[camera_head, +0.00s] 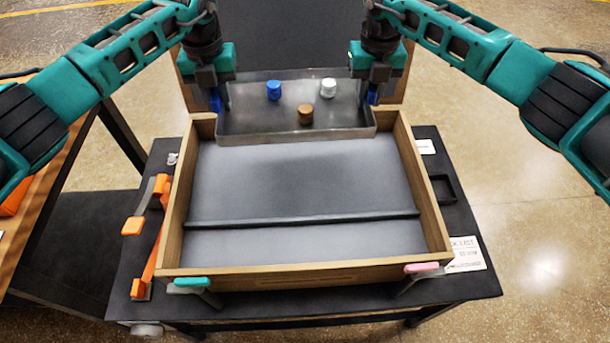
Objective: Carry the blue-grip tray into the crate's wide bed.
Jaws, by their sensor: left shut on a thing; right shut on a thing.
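The grey metal tray (296,136) has blue grips at its two ends and carries a blue cap-like piece (274,90), a white one (328,88) and a brown one (305,114). My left gripper (219,99) is shut on the tray's left blue grip. My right gripper (373,94) is shut on its right blue grip. The tray looks level, and its near edge overlaps the far end of the wooden crate (310,272). How high it is above the crate I cannot tell. The crate's wide bed (300,180) lies empty beyond a dark divider (305,221).
The crate stands on a black table (470,285). Orange clamp-like parts (135,226) lie left of it, and a printed sheet (466,255) and a small black frame (447,188) lie right. Teal (192,282) and pink (421,267) handles sit at its near edge. A dark panel (290,40) stands behind the tray.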

